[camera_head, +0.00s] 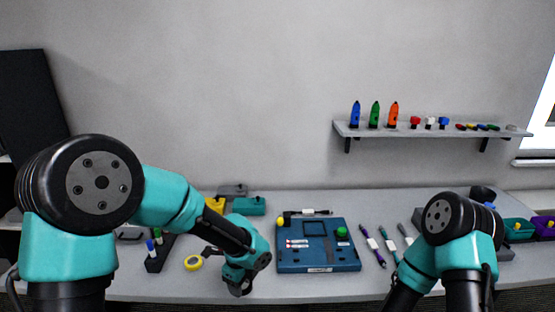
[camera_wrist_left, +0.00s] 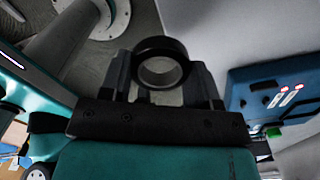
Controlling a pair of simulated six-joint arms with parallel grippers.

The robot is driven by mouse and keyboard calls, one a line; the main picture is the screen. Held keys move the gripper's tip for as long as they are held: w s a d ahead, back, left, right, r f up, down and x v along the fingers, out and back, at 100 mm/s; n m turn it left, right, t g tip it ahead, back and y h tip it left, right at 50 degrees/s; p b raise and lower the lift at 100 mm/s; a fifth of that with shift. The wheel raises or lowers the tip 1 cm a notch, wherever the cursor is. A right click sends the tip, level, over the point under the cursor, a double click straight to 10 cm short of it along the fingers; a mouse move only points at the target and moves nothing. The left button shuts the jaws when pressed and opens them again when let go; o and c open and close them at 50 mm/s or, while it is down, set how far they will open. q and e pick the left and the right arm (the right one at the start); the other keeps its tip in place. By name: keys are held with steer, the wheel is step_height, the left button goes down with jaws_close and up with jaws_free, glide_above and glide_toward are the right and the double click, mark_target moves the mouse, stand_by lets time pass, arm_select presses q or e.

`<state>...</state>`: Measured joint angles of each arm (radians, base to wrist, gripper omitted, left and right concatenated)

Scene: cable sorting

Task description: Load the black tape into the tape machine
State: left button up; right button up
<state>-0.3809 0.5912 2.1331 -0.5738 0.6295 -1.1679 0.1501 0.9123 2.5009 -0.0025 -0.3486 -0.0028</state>
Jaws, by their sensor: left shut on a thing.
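The black tape (camera_wrist_left: 163,43) is a small ring, upright between the fingers of my left gripper (camera_wrist_left: 164,75) in the left wrist view. That gripper is shut on it. In the head view my left gripper (camera_head: 241,283) hangs at the table's front, left of the blue machine and right of a yellow tape roll (camera_head: 193,263). Teal, grey and yellow dispenser-like pieces (camera_head: 250,206) stand behind my left arm, partly hidden; I cannot tell whether one of them is the tape machine. My right gripper is out of view.
The blue machine (camera_head: 290,262) with a green knob sits mid-table; it also shows in the left wrist view (camera_wrist_left: 240,98). Purple and teal cables (camera_head: 372,245) lie to its right. A dark holder (camera_head: 156,262) stands left. A wall shelf (camera_head: 350,131) holds bottles.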

arm_select(q)
steer(key=w+a+n, duration=0.1)
steer(key=n, duration=0.2)
steer(key=w+a+n, duration=0.1)
steer(key=a+n, duration=0.1)
steer(key=n, duration=0.1)
steer(key=w+a+r+n, duration=0.1)
steer(key=w+a+n, duration=0.1)
steer(key=n, duration=0.1)
steer(key=shift+n, duration=0.3)
steer(key=w+a+r+n, duration=0.1)
steer(key=w+a+n, duration=0.2)
steer(key=a+n, duration=0.3)
steer(key=shift+w+n, duration=0.15)
steer(key=shift+n, duration=2.15)
steer(key=shift+d+r, duration=0.15)
